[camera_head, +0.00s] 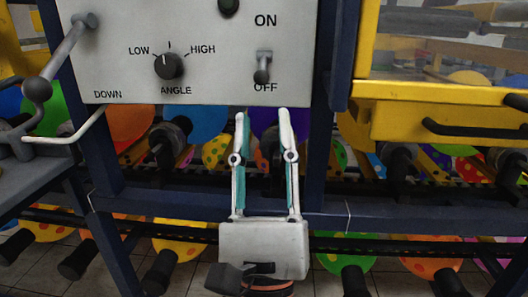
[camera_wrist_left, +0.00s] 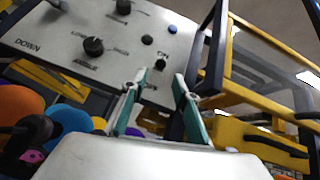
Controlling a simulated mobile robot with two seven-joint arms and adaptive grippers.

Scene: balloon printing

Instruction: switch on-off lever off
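The on-off lever (camera_head: 262,68) is a small grey lever on the pale control panel (camera_head: 120,60), between the ON and OFF labels. Its dark rounded end hangs low, just above OFF. It also shows in the wrist view (camera_wrist_left: 160,64), just beyond and between the fingertips. My left gripper (camera_head: 262,112) has white and teal fingers pointing up, spread apart and empty. In the head view its tips are just below the panel's lower edge, under the lever. It also shows in the wrist view (camera_wrist_left: 157,78). No contact with the lever shows. My right gripper is not visible.
The dark angle knob (camera_head: 169,66) sits left of the lever. A grey crank handle (camera_head: 55,60) is at far left. A yellow housing (camera_head: 435,110) stands right of the panel beyond a dark blue post (camera_head: 340,55). Colored balloons (camera_head: 60,110) fill the machine below.

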